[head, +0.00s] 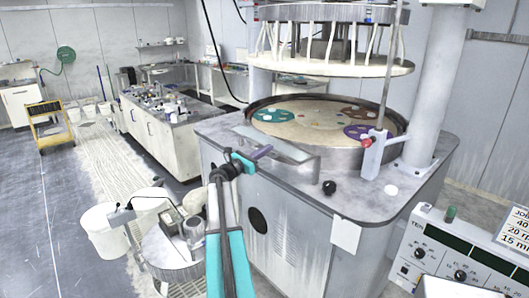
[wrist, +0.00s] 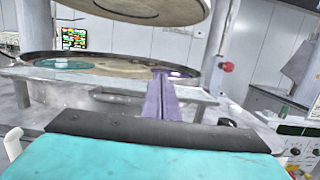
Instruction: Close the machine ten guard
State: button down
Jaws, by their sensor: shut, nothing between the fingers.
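The polishing machine (head: 300,215) has a round platen (head: 310,122) with coloured discs on it. A pale, see-through panel, seemingly the guard (head: 277,146), lies low and slanted at the platen's front left edge. In the wrist view, the guard (wrist: 105,88) spans the front of the platen, with a slot-like handle at its middle. My gripper (head: 263,153) is at the guard's near edge, its purple fingers together and empty. In the wrist view, the shut fingers (wrist: 160,82) overlap the guard's right part. I cannot tell whether they touch it.
The raised upper head (head: 330,66) hangs over the platen. A post with a red knob (head: 367,142) stands at the platen's right. A black knob (head: 329,187) is on the front deck. The control box (head: 455,255) marked TEN is lower right. Buckets (head: 104,232) stand left.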

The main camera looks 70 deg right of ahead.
dwell(0.3)
jog(key=b+v, duration=0.4)
jog(key=v, duration=1)
jog(key=shift+d, duration=0.1)
dwell(0.4)
